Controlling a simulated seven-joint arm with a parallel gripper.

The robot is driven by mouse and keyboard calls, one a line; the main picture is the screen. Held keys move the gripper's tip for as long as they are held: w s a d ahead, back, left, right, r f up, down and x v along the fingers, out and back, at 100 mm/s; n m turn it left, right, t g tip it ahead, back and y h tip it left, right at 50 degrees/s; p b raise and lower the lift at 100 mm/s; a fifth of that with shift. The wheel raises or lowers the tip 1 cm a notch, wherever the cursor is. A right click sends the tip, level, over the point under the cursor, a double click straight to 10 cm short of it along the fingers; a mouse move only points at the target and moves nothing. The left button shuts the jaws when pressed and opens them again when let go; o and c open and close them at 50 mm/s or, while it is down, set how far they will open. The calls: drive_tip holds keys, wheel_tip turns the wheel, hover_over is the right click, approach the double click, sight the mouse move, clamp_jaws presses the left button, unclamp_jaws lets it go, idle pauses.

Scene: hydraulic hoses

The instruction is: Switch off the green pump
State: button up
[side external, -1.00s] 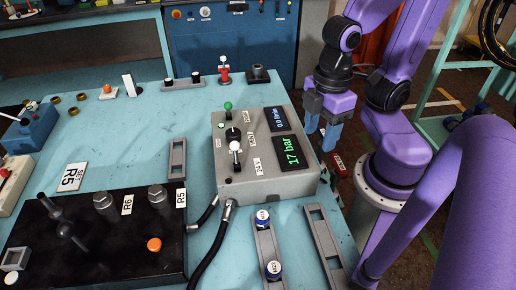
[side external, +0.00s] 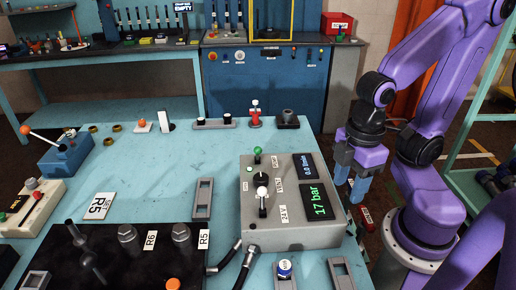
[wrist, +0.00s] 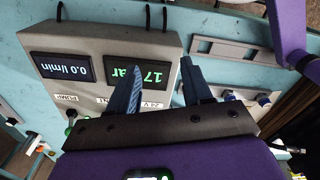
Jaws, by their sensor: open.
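The grey control box (side external: 282,236) stands on the blue table. A lever with a green knob (side external: 258,151) stands at its far end near a label reading PUMP. The green knob also shows in the wrist view (wrist: 71,113), left of my fingers. A black lever and a white-knobbed lever (side external: 262,191) stand nearer the camera. The displays read 17 bar (side external: 318,201) and 0.0 l/min (side external: 304,168). My gripper (side external: 351,190) is open and empty, to the right of the box, with blue fingers pointing down. It also shows in the wrist view (wrist: 160,68).
A black panel (side external: 130,262) with fittings lies at the front left, with black hoses (side external: 240,262) running to the box. A blue unit with an orange lever (side external: 64,155) and a beige box (side external: 32,207) stand far left.

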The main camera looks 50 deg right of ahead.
drive_tip(key=shift+w+a, duration=0.1)
drive_tip(key=c, duration=0.5)
drive_tip(key=w+a+r+m, duration=0.1)
drive_tip(key=w+a+m, duration=0.1)
drive_tip(key=w, duration=0.2)
drive_tip(key=w+a+r+m+h, duration=0.1)
drive_tip(key=w+a+r+m, duration=0.1)
drive_tip(key=w, duration=0.2)
drive_tip(key=w+a+r+m+h, duration=0.1)
drive_tip(key=w+a+r+m, duration=0.1)
drive_tip(key=w+a, duration=0.1)
drive_tip(key=shift+w+a+m, duration=0.1)
drive_tip(key=shift+w+m, duration=0.2)
drive_tip(key=shift+w, duration=0.25)
clamp_jaws()
drive_tip(key=w+a+r+m+h, duration=0.1)
drive_tip(key=w+a+m, duration=0.1)
drive_tip(key=w+m, duration=0.2)
drive_tip(key=w+a+r+m+h, duration=0.2)
drive_tip(key=w+m, duration=0.2)
drive_tip(key=w, duration=0.5)
drive_tip(key=shift+w+a+m+g, duration=0.2)
drive_tip(key=shift+a+m+g, duration=0.1)
drive_tip(key=shift+m+g, duration=0.1)
